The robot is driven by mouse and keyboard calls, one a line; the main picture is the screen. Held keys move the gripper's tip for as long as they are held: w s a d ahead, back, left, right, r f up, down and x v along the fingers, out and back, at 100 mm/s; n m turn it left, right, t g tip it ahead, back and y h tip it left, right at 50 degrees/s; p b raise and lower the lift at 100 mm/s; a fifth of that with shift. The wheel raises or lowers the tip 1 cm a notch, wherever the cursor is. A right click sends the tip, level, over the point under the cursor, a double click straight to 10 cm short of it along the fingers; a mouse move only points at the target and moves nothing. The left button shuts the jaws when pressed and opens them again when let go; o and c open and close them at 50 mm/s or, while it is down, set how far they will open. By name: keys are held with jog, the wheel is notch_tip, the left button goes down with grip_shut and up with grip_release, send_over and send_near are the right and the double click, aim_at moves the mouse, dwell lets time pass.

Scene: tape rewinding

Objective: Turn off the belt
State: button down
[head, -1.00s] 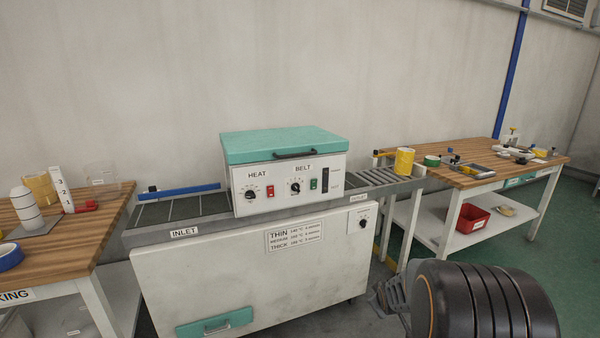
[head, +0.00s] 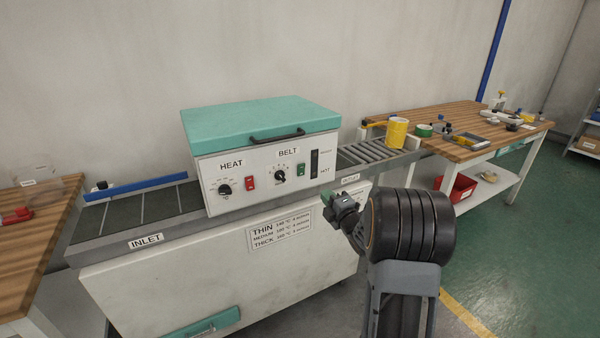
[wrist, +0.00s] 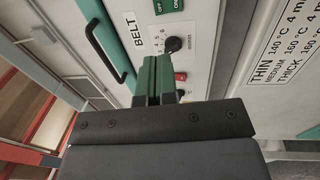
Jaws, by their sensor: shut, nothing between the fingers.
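The shrink machine (head: 265,160) has a white front panel with a BELT label (head: 288,152). Below the label are a black belt knob (head: 280,176) and, right of it, a green switch (head: 301,170). In the wrist view the belt knob (wrist: 173,45) is just beyond my fingertips, and the green switch (wrist: 169,6), marked ON and OFF, is at the top edge. My gripper (head: 332,203) is shut and empty, in front of and to the right of the panel. Its green fingertips (wrist: 155,68) are pressed together in the wrist view, apart from the switch. The switch's position is too small to tell.
The HEAT knob (head: 224,189) and red switch (head: 250,182) sit left of the belt controls. The teal lid (head: 255,125) with a black handle overhangs the panel. A roller outlet (head: 375,152) leads right to a wooden bench (head: 465,118). Open floor lies right of the machine.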

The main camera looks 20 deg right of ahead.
aim_at(302, 167)
jog(key=shift+a, duration=0.1)
jog(key=w, duration=0.4)
jog(key=w+a+r, duration=0.1)
jog(key=w, duration=0.4)
jog(key=w+p, duration=0.1)
jog(key=w, duration=0.3)
jog(key=shift+w+a+r, duration=0.25)
jog(key=shift+w+r, duration=0.1)
jog(key=shift+w, duration=0.05)
